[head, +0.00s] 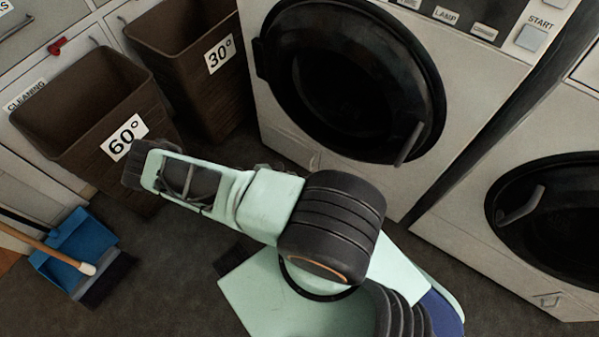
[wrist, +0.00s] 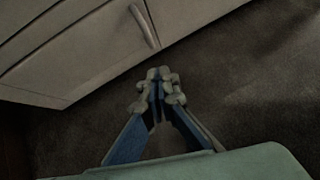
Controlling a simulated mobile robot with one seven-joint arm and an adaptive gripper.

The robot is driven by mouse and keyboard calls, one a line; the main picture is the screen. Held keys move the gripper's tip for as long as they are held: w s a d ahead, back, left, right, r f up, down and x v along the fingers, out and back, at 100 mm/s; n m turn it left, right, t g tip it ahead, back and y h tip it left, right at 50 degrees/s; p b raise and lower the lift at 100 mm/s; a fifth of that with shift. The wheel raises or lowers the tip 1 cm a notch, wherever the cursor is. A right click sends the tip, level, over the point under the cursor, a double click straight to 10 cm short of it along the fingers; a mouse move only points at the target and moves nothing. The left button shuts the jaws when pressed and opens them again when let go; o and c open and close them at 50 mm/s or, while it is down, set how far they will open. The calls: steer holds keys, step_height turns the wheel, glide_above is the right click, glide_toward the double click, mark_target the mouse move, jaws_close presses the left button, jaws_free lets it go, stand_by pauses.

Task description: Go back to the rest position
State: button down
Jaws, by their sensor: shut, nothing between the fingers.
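My gripper (wrist: 158,92) shows in the wrist view with its fingertips together and nothing between them. It hangs over dark floor, close to the lower edge of a pale cabinet front (wrist: 75,45) with a handle. In the head view my pale green arm is folded over my base, and its end points left toward the brown bin marked 60°. The gripper's fingers are hard to make out there, as the arm's end hides them.
A brown 60° bin (head: 75,110) and a brown 30° bin (head: 187,70) stand at the left. A washing machine (head: 290,130) is behind my arm, another machine (head: 460,240) at the right. A blue dustpan (head: 68,245) lies at the left.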

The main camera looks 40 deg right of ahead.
steer(key=p+v, duration=0.1)
steer(key=v, duration=0.4)
steer(key=shift+s+a+r, duration=0.1)
steer(key=shift+s+a, duration=0.1)
steer(key=shift+w, duration=0.1)
